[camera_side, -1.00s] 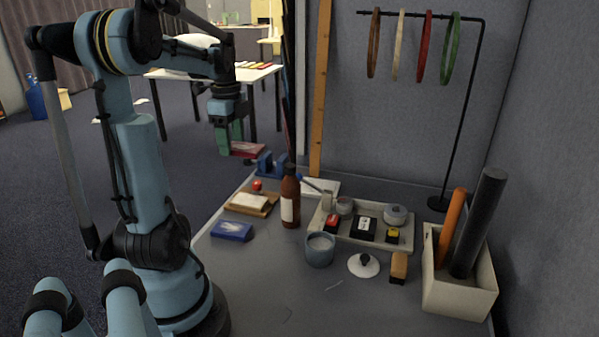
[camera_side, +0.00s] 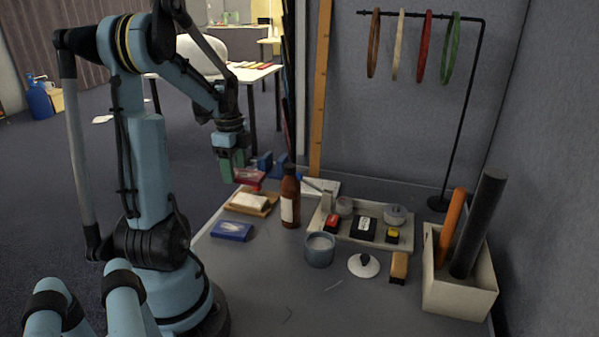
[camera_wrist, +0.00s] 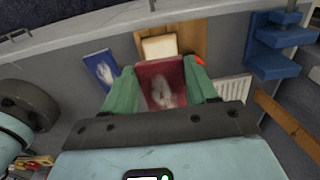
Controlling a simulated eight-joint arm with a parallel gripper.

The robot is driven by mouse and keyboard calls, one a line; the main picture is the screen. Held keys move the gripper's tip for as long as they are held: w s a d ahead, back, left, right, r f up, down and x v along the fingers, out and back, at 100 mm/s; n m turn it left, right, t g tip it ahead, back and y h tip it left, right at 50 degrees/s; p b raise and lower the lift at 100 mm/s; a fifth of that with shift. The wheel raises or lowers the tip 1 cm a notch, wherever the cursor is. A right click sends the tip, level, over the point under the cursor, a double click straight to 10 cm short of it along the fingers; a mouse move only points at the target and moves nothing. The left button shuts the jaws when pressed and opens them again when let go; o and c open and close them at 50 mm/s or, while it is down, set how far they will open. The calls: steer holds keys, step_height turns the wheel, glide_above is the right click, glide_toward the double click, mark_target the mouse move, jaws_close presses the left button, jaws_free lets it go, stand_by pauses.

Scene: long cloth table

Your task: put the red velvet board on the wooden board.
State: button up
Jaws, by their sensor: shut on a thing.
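My gripper (camera_side: 232,168) is shut on the red velvet board (camera_side: 249,178), which it holds above the far left part of the table. In the wrist view the red velvet board (camera_wrist: 162,86) sits between the green fingers (camera_wrist: 163,92), its face with a pale mark towards the camera. The wooden board (camera_side: 265,210) lies on the table, nearer the side camera than the held board, with a cream block (camera_side: 250,202) on it. In the wrist view the wooden board (camera_wrist: 190,36) shows beyond the held board, which may overlap its edge.
A blue box with a pale picture (camera_side: 231,231) lies before the wooden board, and a brown bottle (camera_side: 290,198) stands right of it. A blue vise (camera_wrist: 272,45) and a small red ball (camera_wrist: 199,60) are close by. A tray (camera_side: 352,237) of small items stands further right.

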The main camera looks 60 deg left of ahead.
mark_target(238, 198)
steer(key=shift+f, duration=2.85)
steer(key=shift+f, duration=0.3)
steer(key=o, duration=1.1)
steer(key=shift+o, duration=0.2)
steer(key=shift+r, duration=0.1)
